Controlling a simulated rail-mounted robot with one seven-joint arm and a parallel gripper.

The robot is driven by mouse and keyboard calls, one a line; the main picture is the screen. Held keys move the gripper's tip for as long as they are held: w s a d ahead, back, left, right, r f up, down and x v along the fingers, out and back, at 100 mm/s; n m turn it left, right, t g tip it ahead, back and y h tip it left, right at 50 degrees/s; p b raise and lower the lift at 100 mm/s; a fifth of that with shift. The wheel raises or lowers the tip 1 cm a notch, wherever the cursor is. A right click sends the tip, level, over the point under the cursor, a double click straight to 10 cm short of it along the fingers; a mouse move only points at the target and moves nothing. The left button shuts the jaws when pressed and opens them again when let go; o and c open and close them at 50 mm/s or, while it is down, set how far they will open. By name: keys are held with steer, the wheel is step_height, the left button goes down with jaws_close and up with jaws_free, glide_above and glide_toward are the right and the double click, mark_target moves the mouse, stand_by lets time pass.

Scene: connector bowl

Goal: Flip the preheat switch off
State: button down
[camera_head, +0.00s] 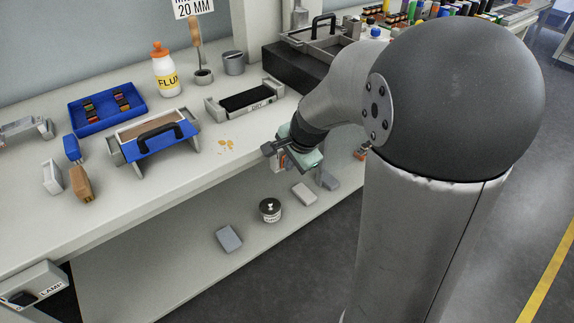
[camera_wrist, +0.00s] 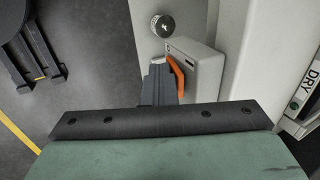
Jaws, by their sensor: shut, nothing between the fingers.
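In the wrist view a light grey switch box (camera_wrist: 205,68) carries an orange lever (camera_wrist: 177,76). My gripper (camera_wrist: 160,70) is shut and empty, its dark fingertips close beside the lever, on its left. I cannot tell whether they touch it. The lettering on the box is too small to read, and the fingers hide part of the box. In the head view my gripper (camera_head: 274,147) is at the bench's front edge. A bit of the box with orange (camera_head: 278,161) shows below it, mostly hidden.
A second box marked LAMP (camera_head: 35,284) is at the lower left. The lower shelf holds a jar (camera_head: 270,210) and several grey blocks (camera_head: 229,239). On the bench stand a blue tray (camera_head: 78,123), a flux bottle (camera_head: 165,75) and a blue carrier with a black handle (camera_head: 158,143).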

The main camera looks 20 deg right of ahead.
steer(key=shift+r+p, duration=0.7)
steer(key=shift+r, duration=0.2)
steer(key=s+d+f+p+v, duration=0.1)
steer(key=s+p+v, duration=0.1)
steer(key=v, duration=1)
steer(key=shift+p, duration=0.3)
steer(key=shift+s, duration=0.1)
steer(key=p, duration=0.5)
steer(key=f+g+p, duration=0.1)
steer(key=p, duration=0.5)
steer(key=shift+s+d+f, duration=0.1)
steer(key=shift+d+f, duration=0.05)
steer(key=shift+d, duration=0.15)
